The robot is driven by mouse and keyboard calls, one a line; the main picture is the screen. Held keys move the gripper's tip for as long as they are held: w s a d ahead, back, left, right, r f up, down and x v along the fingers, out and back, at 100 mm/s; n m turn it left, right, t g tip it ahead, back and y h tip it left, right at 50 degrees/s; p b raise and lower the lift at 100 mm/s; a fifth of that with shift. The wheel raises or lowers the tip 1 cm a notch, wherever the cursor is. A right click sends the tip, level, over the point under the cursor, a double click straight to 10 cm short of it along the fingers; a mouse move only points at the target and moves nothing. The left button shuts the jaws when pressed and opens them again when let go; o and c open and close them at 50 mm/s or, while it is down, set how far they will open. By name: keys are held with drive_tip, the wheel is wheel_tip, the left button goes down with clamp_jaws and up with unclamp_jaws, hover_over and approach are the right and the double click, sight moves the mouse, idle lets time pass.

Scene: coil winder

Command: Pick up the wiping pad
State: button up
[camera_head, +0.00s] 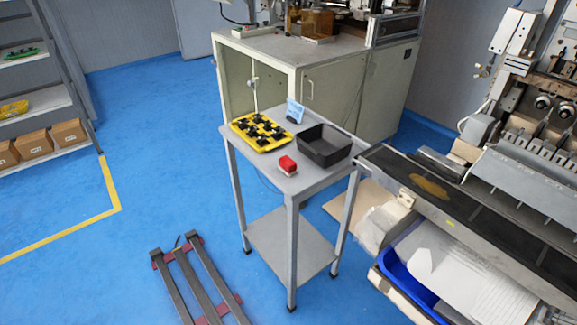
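A small red block with a pale lower part, which looks like the wiping pad (287,165), lies near the front edge of a grey two-level table (262,165). It sits apart from the other things on the table, and its top is uncovered. My gripper is not in view, so I cannot see where it is relative to the pad.
On the same table are a yellow tray (240,126) with several black parts, an empty-looking black bin (345,150) and a small blue card (295,109). A machine (480,205) stands right, a cabinet (335,90) behind. A metal frame (180,290) lies on the floor.

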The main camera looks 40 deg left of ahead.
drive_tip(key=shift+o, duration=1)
